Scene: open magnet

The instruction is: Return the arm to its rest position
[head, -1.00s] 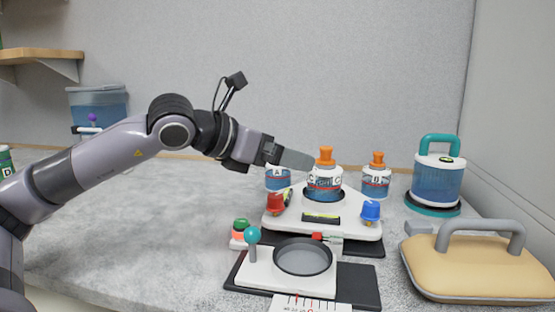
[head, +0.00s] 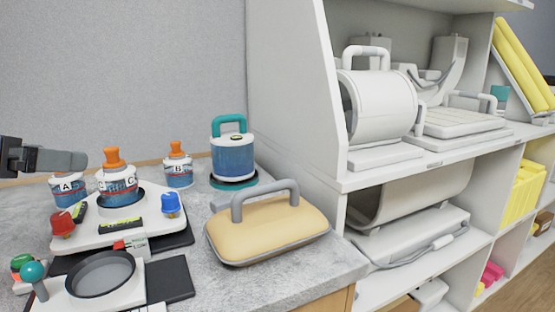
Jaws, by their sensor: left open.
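My left gripper (head: 62,160) comes in at the left edge of the head view. Its jaws are open and appear to hold nothing. It is above the counter, its tip to the left of the orange cap of bottle C (head: 117,184). Bottle C stands upright in the white tray-like device (head: 125,236). Most of my left arm is cut off by the picture's edge. My right gripper is not in view.
Bottle A (head: 67,190) and bottle B (head: 178,169) stand behind the device. A teal-handled blue canister (head: 233,158) and a tan case with a grey handle (head: 268,229) stand to the right. A white shelf unit (head: 335,130) with equipment borders the counter's right end.

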